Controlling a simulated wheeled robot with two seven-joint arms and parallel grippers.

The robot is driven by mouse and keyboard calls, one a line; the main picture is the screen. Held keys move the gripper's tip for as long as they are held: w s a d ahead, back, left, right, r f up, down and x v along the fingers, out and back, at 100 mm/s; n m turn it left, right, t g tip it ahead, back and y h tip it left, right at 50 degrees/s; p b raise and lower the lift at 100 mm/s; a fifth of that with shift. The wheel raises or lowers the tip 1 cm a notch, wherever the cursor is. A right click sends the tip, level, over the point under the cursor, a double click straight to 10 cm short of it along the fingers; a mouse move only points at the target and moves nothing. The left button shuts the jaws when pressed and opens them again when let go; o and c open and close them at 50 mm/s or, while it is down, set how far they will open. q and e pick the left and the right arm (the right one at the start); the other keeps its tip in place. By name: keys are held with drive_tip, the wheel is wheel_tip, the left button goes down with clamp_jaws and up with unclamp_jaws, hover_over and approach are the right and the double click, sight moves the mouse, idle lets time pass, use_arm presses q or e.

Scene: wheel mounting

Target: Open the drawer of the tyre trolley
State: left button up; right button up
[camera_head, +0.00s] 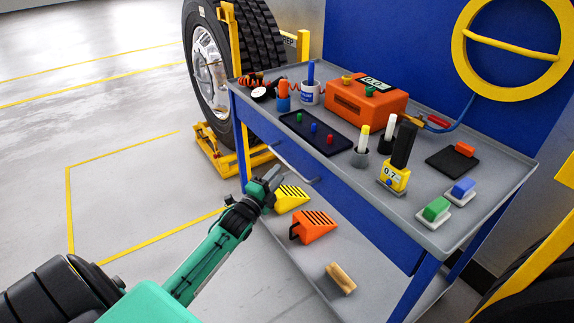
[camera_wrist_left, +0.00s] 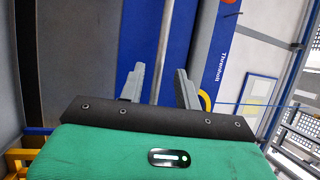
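The tyre trolley has a grey top (camera_head: 405,205) and a blue drawer front (camera_head: 345,208) below it. The drawer looks flush with the trolley. A thin grey bar handle (camera_head: 300,179) stands out from the drawer front. My left gripper (camera_head: 274,178) is just left of the handle, in front of the blue face. In the left wrist view the two fingers of my left gripper (camera_wrist_left: 161,88) are apart, with blue panel and a thin grey strip beyond them. I cannot tell whether the handle lies between the fingers. My right gripper is not in view.
An orange case (camera_head: 362,103), a black tray (camera_head: 316,133), a yellow gauge (camera_head: 393,176) and several small items stand on the trolley top. Orange and yellow wheel chocks (camera_head: 313,227) lie below the drawer. A large tyre (camera_head: 250,40) stands behind left. Floor at left is clear.

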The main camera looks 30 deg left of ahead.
sight(287, 162)
use_arm(q)
drive_tip(key=w, duration=0.3)
drive_tip(key=w+r, duration=0.1)
drive_tip(key=w, duration=0.1)
drive_tip(key=shift+w, duration=0.7)
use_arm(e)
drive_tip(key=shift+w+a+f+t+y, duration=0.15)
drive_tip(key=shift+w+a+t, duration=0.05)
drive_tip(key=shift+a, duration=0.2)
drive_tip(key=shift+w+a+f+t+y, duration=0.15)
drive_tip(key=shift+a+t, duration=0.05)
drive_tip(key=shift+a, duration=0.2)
use_arm(q)
drive_tip(key=c, duration=0.7)
clamp_jaws()
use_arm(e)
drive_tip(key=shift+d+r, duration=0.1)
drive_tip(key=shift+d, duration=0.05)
